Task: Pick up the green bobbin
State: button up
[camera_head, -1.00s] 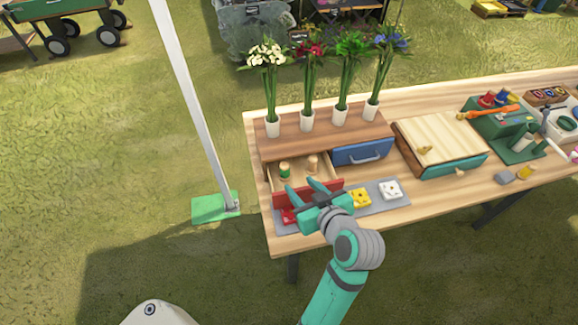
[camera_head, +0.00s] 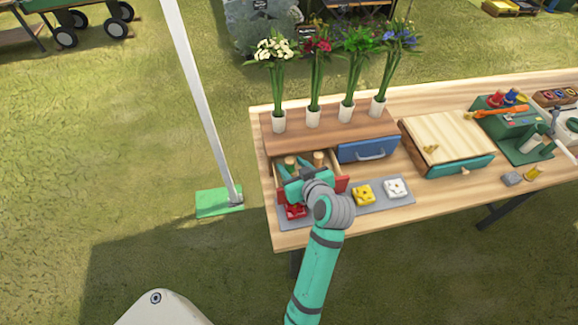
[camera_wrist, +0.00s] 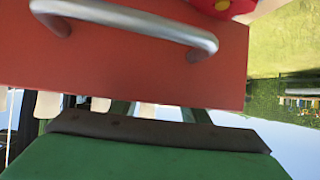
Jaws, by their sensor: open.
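The green bobbin (camera_head: 290,161) stands in the open red-fronted drawer (camera_head: 341,184) at the left of the table. In the head view only its pale top shows clearly; my gripper hides much of its lower part. A second, tan-topped bobbin (camera_head: 319,158) stands to its right in the same drawer. My gripper (camera_head: 297,167) is open, with its fingers over the drawer close to the green bobbin. I cannot tell whether they touch it. In the wrist view the red drawer front (camera_wrist: 120,70) and its metal handle (camera_wrist: 135,20) fill the upper part; the bobbins are not clear there.
Several flower vases (camera_head: 313,117) stand on the wooden drawer unit. A closed blue drawer (camera_head: 367,150) is beside the open one. Red, yellow and white blocks (camera_head: 363,194) sit on a grey mat (camera_head: 345,215) in front. A wooden box (camera_head: 446,143) stands to the right.

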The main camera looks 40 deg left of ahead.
jog(key=shift+w+a+f, duration=0.2)
jog(key=shift+w+a, duration=0.05)
jog(key=c, duration=1)
jog(key=shift+d+r, duration=0.15)
jog(key=shift+d, duration=0.05)
